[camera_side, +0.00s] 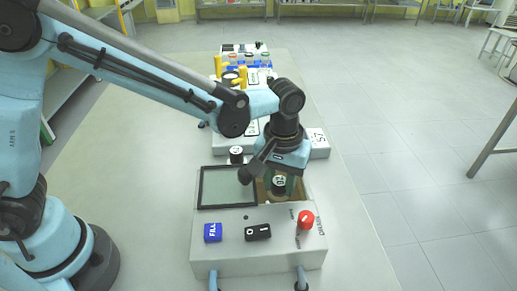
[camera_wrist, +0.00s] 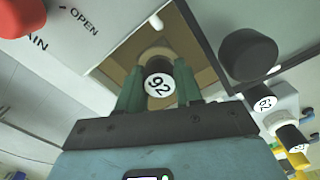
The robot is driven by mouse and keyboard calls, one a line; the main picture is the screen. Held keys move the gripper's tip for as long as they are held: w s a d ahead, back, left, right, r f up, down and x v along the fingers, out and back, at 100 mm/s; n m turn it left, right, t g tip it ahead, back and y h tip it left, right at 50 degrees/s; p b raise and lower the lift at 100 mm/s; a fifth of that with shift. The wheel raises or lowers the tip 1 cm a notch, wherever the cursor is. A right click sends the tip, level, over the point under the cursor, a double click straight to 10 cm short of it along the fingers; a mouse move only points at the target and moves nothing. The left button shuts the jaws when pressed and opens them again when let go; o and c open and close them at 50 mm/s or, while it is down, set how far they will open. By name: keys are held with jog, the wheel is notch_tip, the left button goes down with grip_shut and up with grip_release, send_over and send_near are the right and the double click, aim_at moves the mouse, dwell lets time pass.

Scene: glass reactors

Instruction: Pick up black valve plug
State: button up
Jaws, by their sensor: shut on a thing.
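My gripper (camera_wrist: 158,88) points down into the open compartment of the white reactor box. Its green fingers are shut on a black cylinder (camera_wrist: 146,72) with a round white numbered label (camera_wrist: 159,85), which I take to be the black valve plug. The cylinder also shows in the side view (camera_side: 279,188), between the fingers inside the opening. Its lower end is hidden, so I cannot tell whether it still touches the seat beneath. A black rounded knob (camera_wrist: 248,55) stands beside the opening; it shows in the side view (camera_side: 245,175) too.
The reactor box (camera_side: 225,262) carries a red dial (camera_side: 306,220), a black switch (camera_side: 258,232) and a blue FILL button (camera_side: 213,232). A dark-framed panel (camera_side: 222,188) lies left of the opening. The table's left side is clear.

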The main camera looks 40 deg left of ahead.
notch_tip(320, 180, up, 2)
jog(key=shift+r, duration=0.25)
jog(key=s+d+r, duration=0.2)
jog(key=s, duration=0.1)
jog(key=s+d+r, duration=0.2)
jog(key=s, duration=0.1)
jog(key=s+d+r, duration=0.2)
jog(key=s+r, duration=0.1)
jog(key=shift+s, duration=0.2)
jog(key=shift+w+r, duration=0.15)
jog(key=shift+w, duration=0.2)
jog(key=shift+w+a+f+n, duration=1.15)
jog(key=shift+w+a, duration=0.65)
jog(key=shift+w, duration=1.7)
jog(key=shift+w+a+f+n, duration=0.85)
jog(key=shift+w+a+f, duration=0.8)
jog(key=shift+w, duration=1.85)
jog(key=shift+w+a+f+n, duration=1.1)
jog(key=shift+w+a, duration=0.8)
jog(key=shift+w, duration=1.6)
jog(key=shift+f, duration=0.85)
jog(key=shift+f, duration=0.3)
jog(key=shift+f, duration=0.45)
